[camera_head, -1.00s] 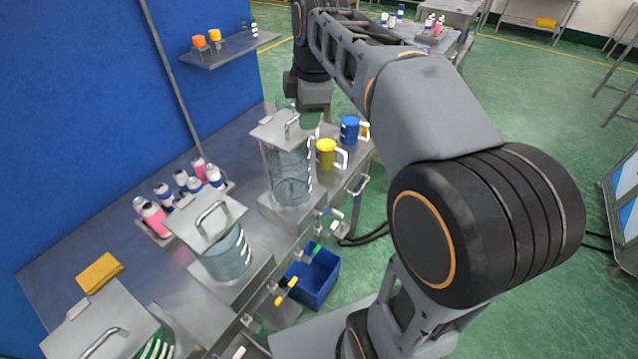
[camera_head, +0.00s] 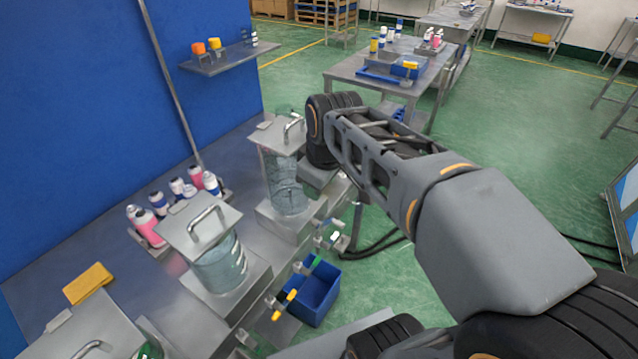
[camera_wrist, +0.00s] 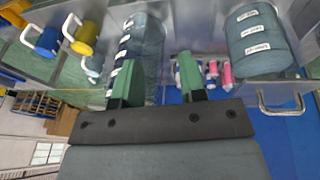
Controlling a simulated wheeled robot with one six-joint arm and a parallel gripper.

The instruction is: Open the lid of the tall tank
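The tall tank (camera_head: 287,188) is a clear square-topped vessel of bluish liquid on a steel base. Its flat metal lid (camera_head: 272,139) lies shut on top, with a bar handle (camera_head: 293,128) standing up. In the wrist view, which looks upside down, the tall tank (camera_wrist: 146,45) lies beyond my gripper, and its lid is not clearly seen. My gripper (camera_wrist: 155,79) has two green fingers spread wide apart with nothing held between them. In the head view my wrist is just right of the tall tank; the fingers are hidden there.
A shorter lidded tank (camera_head: 220,267) stands nearer, and another lid (camera_head: 95,335) is at bottom left. Several bottles (camera_head: 150,225) sit by the blue wall. A blue bin (camera_head: 318,292) is below.

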